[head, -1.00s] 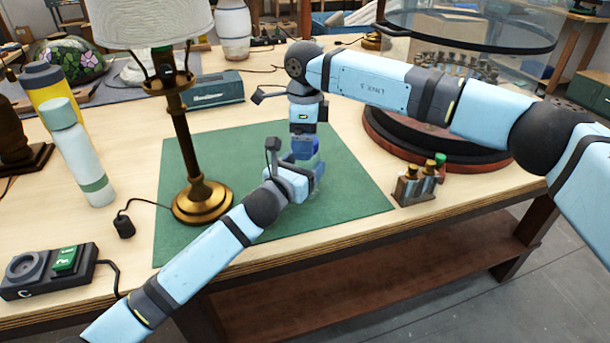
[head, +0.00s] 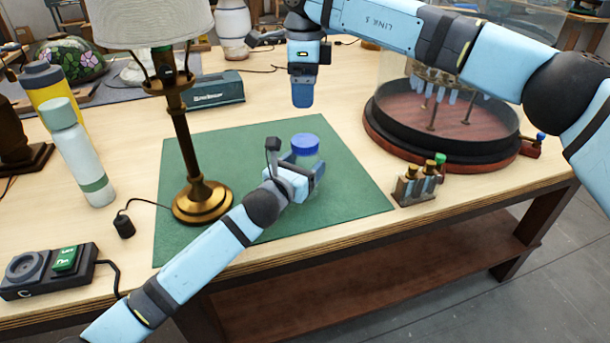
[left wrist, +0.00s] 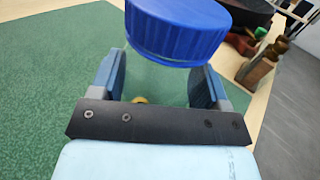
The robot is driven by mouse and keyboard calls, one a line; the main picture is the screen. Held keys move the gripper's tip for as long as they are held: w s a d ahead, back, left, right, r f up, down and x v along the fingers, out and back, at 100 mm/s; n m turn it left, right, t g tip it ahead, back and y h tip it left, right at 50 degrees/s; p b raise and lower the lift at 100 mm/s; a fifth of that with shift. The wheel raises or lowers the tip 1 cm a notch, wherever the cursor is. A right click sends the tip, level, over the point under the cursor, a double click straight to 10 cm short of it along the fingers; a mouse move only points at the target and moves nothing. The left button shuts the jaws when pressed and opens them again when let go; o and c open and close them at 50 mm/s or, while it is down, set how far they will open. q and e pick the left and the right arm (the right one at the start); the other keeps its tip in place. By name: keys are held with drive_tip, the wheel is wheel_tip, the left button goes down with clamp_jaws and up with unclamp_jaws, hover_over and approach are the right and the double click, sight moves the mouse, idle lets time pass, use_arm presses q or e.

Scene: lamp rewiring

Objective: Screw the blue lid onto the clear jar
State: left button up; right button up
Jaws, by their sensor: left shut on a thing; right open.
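The blue lid (head: 305,142) sits on top of the clear jar (head: 309,180), which stands on the green mat (head: 355,190). My left gripper (head: 304,174) is shut around the jar's side, below the lid. In the left wrist view the lid (left wrist: 177,30) is large at the top, above and between my left gripper's two fingers (left wrist: 160,82). The clear jar between the fingers is hard to make out there. My right gripper (head: 302,98) is raised above and behind the jar, pointing down, open and apart from the lid.
A brass table lamp (head: 203,200) stands on the mat to the left of my left gripper. A small rack of bottles (head: 416,190) stands at the mat's right edge. A round dark-rimmed case (head: 440,140) is at the right. The mat's right part is clear.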

idle(0.3)
use_arm(q)
drive_tip(key=o, duration=1.8)
drive_tip(key=p+v, duration=0.1)
drive_tip(key=v, duration=1.3)
drive_tip(key=shift+d, duration=0.1)
drive_tip(key=shift+f, duration=0.1)
